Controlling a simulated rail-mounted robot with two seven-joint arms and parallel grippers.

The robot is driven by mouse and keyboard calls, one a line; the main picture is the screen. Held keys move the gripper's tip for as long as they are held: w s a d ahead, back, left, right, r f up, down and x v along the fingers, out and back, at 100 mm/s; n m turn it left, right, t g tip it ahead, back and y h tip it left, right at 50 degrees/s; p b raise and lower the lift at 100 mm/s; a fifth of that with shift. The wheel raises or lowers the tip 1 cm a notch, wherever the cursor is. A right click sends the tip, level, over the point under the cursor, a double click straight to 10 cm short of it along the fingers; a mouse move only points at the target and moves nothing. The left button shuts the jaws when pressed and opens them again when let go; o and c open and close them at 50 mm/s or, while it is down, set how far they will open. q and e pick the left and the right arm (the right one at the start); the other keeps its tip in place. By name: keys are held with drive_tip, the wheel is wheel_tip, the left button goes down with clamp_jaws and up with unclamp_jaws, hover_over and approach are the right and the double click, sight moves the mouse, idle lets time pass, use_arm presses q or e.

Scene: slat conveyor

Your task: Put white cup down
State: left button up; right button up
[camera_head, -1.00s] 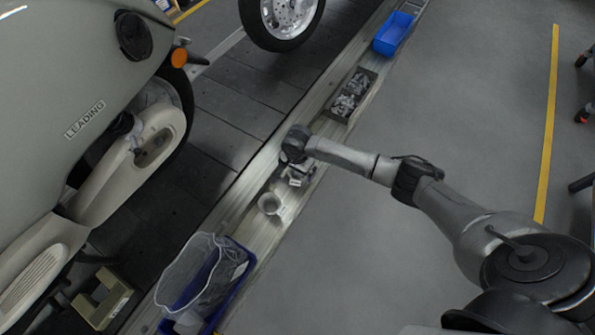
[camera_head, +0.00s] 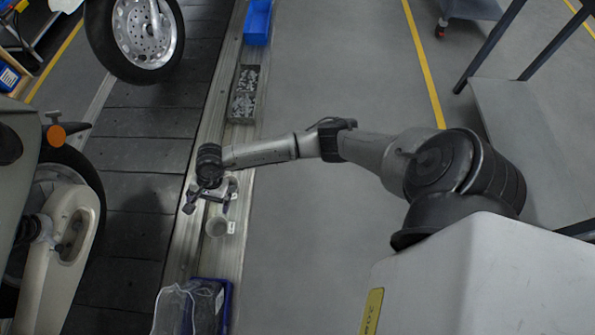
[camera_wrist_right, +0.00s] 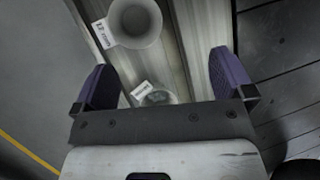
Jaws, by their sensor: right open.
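A white cup (camera_head: 215,227) with a small white label stands on the metal rail beside the dark slats. The cup also shows at the top of the right wrist view (camera_wrist_right: 136,22), beyond my fingertips. My right gripper (camera_head: 209,201) is over the rail just behind the cup in the head view. In the right wrist view its purple fingers (camera_wrist_right: 168,82) are spread wide and do not touch that cup. A second small, pale cup-like container (camera_wrist_right: 157,97) with a label lies between the fingers, near the palm and partly hidden by it. My left gripper is out of view.
A grey bin of metal parts (camera_head: 244,94) and a blue bin (camera_head: 258,22) stand farther along the rail. A blue crate (camera_head: 227,296) with a clear container (camera_head: 176,306) is at the near end. A motorcycle (camera_head: 50,240) stands at left.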

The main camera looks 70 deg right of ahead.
drive_tip(key=s+a+r+m+t+y, duration=0.1)
drive_tip(key=a+r+m+t+y, duration=0.15)
drive_tip(key=a, duration=0.35)
drive_tip(key=s+a+r+m+t+y, duration=0.1)
drive_tip(key=a+r+m+y, duration=0.15)
drive_tip(key=a+y, duration=0.2)
wheel_tip(320, 180, up, 10)
drive_tip(key=a+m+t+y, duration=0.1)
drive_tip(key=a+m+t, duration=0.1)
drive_tip(key=m+t, duration=1)
drive_tip(key=s+d+f+m+g+h, duration=0.25)
drive_tip(key=s+d+m+h, duration=0.4)
drive_tip(key=m, duration=0.85)
drive_tip(key=s+d+f+m+g+h, duration=0.1)
drive_tip(key=s+d+f+m+h, duration=0.2)
drive_tip(key=d+m+h, duration=0.85)
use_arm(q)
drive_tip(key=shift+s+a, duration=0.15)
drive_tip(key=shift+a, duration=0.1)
use_arm(e)
drive_tip(key=s+a+f+m+g+y, duration=0.2)
drive_tip(key=s+m+g, duration=0.3)
drive_tip(key=s, duration=0.3)
drive_tip(key=s+a+f+m+g+y, duration=0.3)
drive_tip(key=s+a+m+g, duration=0.1)
drive_tip(key=s, duration=0.5)
drive_tip(key=shift+s+m+g, duration=0.2)
drive_tip(key=shift+m+g, duration=0.2)
drive_tip(key=shift+m, duration=0.45)
